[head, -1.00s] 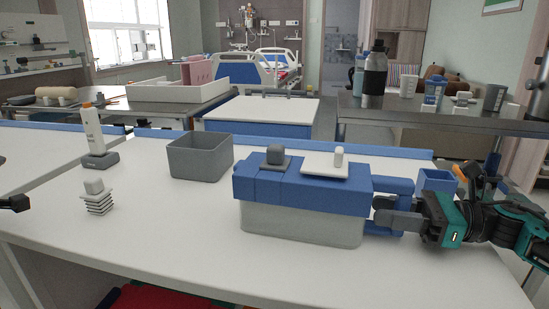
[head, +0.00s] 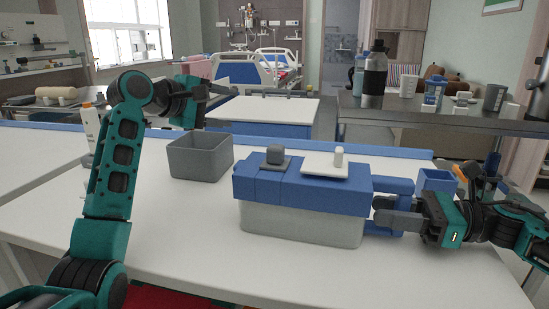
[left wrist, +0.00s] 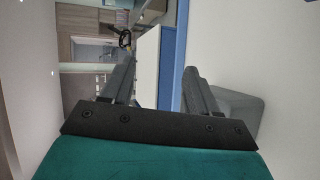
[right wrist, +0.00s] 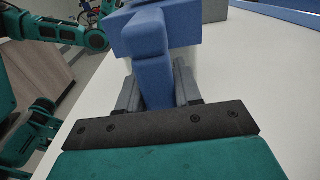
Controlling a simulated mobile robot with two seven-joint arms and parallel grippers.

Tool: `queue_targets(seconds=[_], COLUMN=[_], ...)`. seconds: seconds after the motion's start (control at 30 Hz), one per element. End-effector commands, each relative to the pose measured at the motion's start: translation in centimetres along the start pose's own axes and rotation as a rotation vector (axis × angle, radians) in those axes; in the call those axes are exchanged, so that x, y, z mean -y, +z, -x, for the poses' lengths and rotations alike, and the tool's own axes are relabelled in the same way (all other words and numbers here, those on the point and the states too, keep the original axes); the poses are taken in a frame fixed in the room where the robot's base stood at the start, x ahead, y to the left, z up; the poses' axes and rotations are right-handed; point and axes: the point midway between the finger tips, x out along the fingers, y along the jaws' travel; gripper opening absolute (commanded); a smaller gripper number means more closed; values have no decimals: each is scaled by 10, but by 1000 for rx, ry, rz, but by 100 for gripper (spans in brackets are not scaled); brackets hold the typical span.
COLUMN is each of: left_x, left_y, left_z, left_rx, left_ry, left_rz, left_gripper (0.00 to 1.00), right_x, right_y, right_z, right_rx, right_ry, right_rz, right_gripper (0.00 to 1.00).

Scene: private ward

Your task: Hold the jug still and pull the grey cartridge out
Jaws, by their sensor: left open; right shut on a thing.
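The jug has a pale grey body (head: 302,225) and a blue lid (head: 255,190), and stands upright on the white table. The grey cartridge (head: 275,156), a dark block on a square base, sits on top of the lid's left part. A white plate with a white knob (head: 325,165) is beside it on the lid. My right gripper (head: 388,212) is shut on the jug's blue handle (head: 402,190), which also shows between its fingers in the right wrist view (right wrist: 152,70). My left gripper (head: 226,92) is open and empty, raised well above the table, behind and left of the cartridge.
An open grey bin (head: 198,160) stands left of the jug, below my left gripper. A bottle (head: 90,125) is partly hidden behind my left arm. A small blue container (head: 437,181) stands right of the handle. The table (head: 185,225) is clear in front of the bin.

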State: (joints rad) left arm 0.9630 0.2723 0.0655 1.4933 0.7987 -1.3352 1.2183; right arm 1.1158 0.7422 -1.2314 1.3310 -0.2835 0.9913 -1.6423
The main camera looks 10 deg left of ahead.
Motion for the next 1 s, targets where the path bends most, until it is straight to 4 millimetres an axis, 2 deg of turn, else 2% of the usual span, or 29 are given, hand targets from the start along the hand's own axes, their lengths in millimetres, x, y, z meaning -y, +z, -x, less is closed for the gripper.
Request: queue_targets(seconds=[0.03, 0.1, 0.3, 0.4, 0.5, 0.6, 0.73, 0.87, 1.0], left_x=[-10, -19, -31, -30, -28, -25, -22, -24, -34], left_y=[22, 54, 136, 167, 190, 205, 213, 210, 198], left_z=[-11, -24, -47, -52, -52, -49, -41, -28, -9], left_rx=[58, 135, 301, 341, 349, 328, 261, 155, 7], left_ry=[-28, -80, -288, -408, -532, -655, -805, -935, -1040], left_rz=[-3, -3, -2, 0, 5, 19, 50, 102, 182], left_gripper=[60, 60, 60, 60, 60, 60, 60, 60, 60], right_x=[-2, -2, -2, -2, -2, -2, -2, -1, -1], right_y=[-8, -8, -8, -8, -8, -8, -8, -8, -8], right_z=[0, 0, 0, 0, 0, 0, 0, 0, 0], right_rx=[-12, -12, -12, -12, -12, -12, -12, -12, -12], right_ry=[2, 2, 2, 2, 2, 2, 2, 2, 2], right_rz=[-7, -7, -7, -7, -7, -7, -7, -7, -7], right_gripper=[0, 0, 0, 0, 0, 0, 0, 0, 0])
